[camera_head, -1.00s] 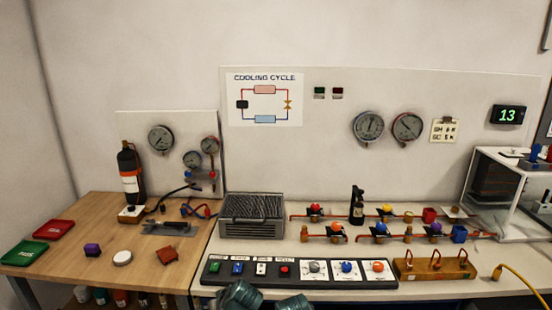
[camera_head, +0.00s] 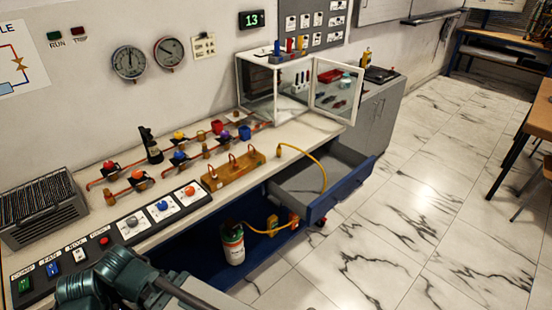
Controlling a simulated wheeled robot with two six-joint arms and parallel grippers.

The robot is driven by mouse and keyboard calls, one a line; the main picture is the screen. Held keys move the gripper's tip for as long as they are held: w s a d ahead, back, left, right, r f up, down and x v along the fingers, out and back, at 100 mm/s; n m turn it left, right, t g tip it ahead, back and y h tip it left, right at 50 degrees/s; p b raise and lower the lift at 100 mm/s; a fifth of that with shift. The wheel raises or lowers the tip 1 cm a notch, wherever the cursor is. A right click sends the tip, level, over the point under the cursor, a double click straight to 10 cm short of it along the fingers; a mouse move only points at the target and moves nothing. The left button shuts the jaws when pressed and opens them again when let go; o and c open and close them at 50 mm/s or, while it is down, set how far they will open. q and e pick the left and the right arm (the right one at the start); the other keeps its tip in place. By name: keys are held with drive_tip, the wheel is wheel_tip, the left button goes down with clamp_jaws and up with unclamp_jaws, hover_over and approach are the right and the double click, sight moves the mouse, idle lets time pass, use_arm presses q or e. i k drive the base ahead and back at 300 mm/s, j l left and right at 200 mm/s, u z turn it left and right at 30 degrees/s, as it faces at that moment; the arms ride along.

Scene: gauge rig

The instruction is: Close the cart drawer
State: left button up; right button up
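The drawer (camera_head: 314,181) stands open below the right end of the bench. It has a grey inside and a blue front panel (camera_head: 345,189), pulled out toward the floor side. The part of the drawer that I can see looks empty. A yellow hose (camera_head: 316,160) runs from the bench top and hangs across the drawer opening. Dark teal parts of my own arm show at the bottom left. Neither gripper's fingertips are in view.
A gas bottle (camera_head: 232,244) and a yellow fitting (camera_head: 271,225) are on the blue lower shelf (camera_head: 262,255). A glass-walled case (camera_head: 256,90) with an open door stands on the bench above. The marble floor (camera_head: 420,210) beyond the drawer front is clear.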

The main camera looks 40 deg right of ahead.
sight(299, 186)
drive_tip(key=k+z, duration=0.15)
drive_tip(key=z, duration=1.95)
drive_tip(key=i+l+u, duration=0.2)
drive_tip(key=i+l, duration=0.15)
drive_tip(key=l, duration=0.2)
